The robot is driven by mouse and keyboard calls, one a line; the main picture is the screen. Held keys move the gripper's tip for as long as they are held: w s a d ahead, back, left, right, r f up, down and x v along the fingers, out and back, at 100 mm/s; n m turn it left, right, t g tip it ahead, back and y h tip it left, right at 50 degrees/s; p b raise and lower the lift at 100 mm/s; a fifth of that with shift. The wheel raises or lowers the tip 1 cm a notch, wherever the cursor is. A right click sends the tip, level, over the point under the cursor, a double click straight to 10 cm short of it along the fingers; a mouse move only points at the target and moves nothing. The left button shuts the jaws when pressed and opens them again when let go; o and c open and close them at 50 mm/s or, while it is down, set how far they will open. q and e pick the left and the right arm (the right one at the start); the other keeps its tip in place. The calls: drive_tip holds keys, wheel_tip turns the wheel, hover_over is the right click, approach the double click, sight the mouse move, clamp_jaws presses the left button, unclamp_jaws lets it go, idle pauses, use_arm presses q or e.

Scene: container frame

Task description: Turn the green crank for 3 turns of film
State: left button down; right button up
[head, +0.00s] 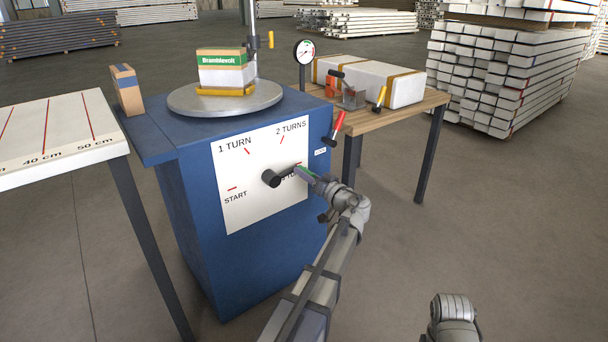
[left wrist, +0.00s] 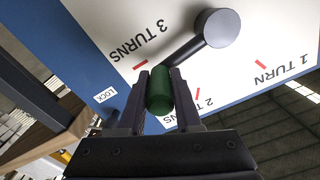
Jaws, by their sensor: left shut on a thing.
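The crank has a dark round hub (head: 271,179) on the white dial plate (head: 245,210) of the blue machine (head: 200,230). Its dark arm shows in the left wrist view (left wrist: 187,50), and it points close to the red mark by 3 TURNS (left wrist: 140,65). My left gripper (head: 308,173) is shut on the green crank handle (left wrist: 159,92), with one finger on each side of it. In the head view the gripper partly hides the handle and the 3 TURNS label. The START, 1 TURN and 2 TURNS labels are readable. My right gripper is out of view.
A wrapped Bramblevolt carton (head: 223,75) stands on the round turntable (head: 225,97). A red-handled lever (head: 338,124) is beside the LOCK label (head: 320,152). A wooden table (head: 395,110) stands right, a ruled table (head: 60,130) left.

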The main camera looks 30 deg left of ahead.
use_arm(q)
drive_tip(key=shift+w+f+b, duration=0.1)
drive_tip(key=shift+f+b, duration=0.25)
drive_tip(key=shift+f, duration=0.2)
drive_tip(key=c, duration=0.6)
unclamp_jaws()
drive_tip(key=v, duration=0.8)
